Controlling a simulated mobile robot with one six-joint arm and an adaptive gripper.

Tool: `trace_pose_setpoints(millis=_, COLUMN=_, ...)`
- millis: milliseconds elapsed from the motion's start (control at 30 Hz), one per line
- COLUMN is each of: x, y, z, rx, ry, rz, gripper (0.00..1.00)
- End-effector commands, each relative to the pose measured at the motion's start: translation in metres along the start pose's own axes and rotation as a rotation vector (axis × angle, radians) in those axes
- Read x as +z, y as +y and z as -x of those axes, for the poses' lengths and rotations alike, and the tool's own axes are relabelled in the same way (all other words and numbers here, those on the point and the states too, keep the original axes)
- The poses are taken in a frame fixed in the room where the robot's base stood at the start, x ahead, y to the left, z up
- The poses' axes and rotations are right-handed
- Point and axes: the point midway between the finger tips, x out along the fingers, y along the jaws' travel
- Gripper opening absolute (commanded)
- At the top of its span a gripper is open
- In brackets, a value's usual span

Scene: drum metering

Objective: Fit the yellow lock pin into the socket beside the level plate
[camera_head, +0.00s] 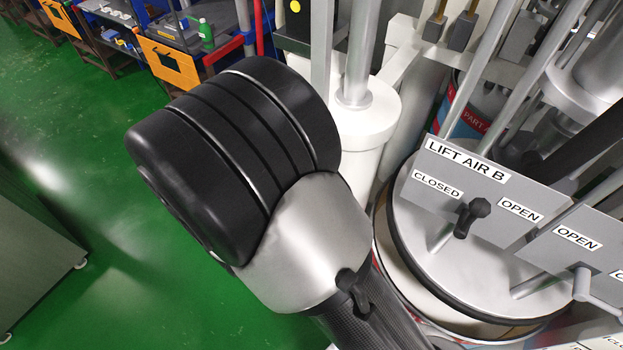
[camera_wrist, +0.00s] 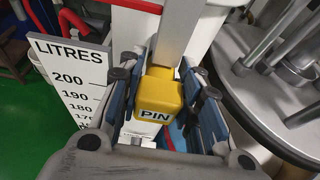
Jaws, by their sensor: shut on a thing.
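The yellow lock pin (camera_wrist: 159,95), with a block head marked PIN, is between the blue-padded fingers of my gripper (camera_wrist: 161,100) in the wrist view. The gripper is shut on it. The level plate (camera_wrist: 78,84) is a white board marked LITRES with a scale, left of the gripper in the wrist view. The pin's lower end is hidden, and I cannot make out the socket. In the head view my arm covers the middle, and the gripper and pin do not show.
A grey drum lid (camera_head: 470,255) lies right of my arm, below the LIFT AIR B panel (camera_head: 480,190) with its black lever. Metal posts and a white cylinder (camera_head: 365,130) stand behind. Green floor (camera_head: 70,130) is open on the left, with workbenches at the back.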

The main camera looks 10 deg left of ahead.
Motion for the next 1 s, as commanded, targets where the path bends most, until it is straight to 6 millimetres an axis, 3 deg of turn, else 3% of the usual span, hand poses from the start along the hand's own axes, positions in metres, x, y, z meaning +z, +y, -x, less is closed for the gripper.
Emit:
trace_pose_setpoints(millis=167, x=0.002, y=0.0, z=-0.001, rx=0.0, ry=-0.003, rz=-0.001, gripper=0.03)
trace_pose_setpoints(millis=200, x=0.002, y=0.0, z=-0.001, rx=0.0, ry=-0.003, rz=-0.001, gripper=0.33)
trace_pose_setpoints(millis=533, x=0.001, y=0.0, z=0.0, rx=0.0, ry=-0.002, rz=-0.001, gripper=0.55)
trace_pose_setpoints(millis=867, x=0.0, y=0.0, z=0.002, rx=0.001, ry=-0.001, rz=0.0, gripper=0.55)
trace_pose_setpoints(millis=1000, x=0.001, y=0.001, z=0.017, rx=0.005, ry=-0.001, rz=-0.001, gripper=0.55)
